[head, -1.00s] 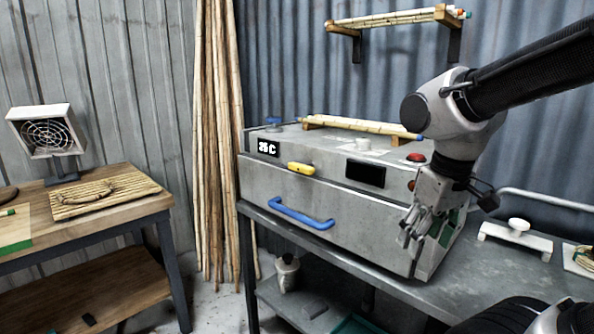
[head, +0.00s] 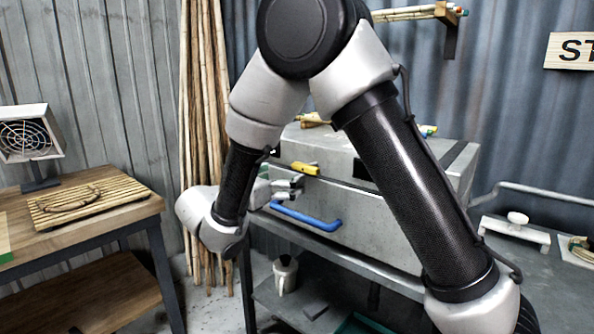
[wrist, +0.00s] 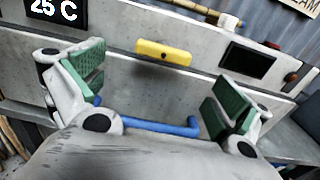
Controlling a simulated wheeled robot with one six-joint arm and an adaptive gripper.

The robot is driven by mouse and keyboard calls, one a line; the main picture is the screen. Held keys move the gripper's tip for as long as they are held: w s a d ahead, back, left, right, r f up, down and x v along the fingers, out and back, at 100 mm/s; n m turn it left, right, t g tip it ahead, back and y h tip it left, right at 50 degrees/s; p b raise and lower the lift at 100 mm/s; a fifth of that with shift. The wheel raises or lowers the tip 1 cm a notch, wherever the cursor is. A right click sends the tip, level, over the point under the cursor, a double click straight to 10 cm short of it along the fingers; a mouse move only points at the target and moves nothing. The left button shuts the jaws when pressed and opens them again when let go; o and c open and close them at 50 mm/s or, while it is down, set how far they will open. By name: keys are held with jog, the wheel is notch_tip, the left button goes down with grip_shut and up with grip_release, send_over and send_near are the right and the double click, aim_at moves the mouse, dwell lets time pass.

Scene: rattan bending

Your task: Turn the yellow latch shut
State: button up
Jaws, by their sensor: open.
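The yellow latch (wrist: 163,52) lies about level on the front of the grey steam box, just above the seam. In the wrist view it sits ahead of my gripper (wrist: 160,95), between and beyond the two green-padded fingers. My gripper is open and empty and does not touch the latch. In the head view the latch (head: 305,168) shows just right of my gripper (head: 287,187), whose fingers are partly hidden by my arm. The blue handle (wrist: 150,125) runs below the latch, partly hidden behind my gripper.
The steam box (head: 350,222) stands on a metal bench (head: 560,285). A dark display (wrist: 246,58) and a temperature readout (wrist: 55,10) flank the latch. A wooden table (head: 100,225) with a slatted board stands left. Bamboo poles (head: 205,120) lean on the wall behind.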

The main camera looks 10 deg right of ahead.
aim_at(303, 170)
jog(key=x, duration=0.7)
jog(key=shift+w+d+r, duration=0.1)
jog(key=shift+d+r, duration=0.05)
jog(key=shift+d, duration=0.3)
jog(key=c, duration=1)
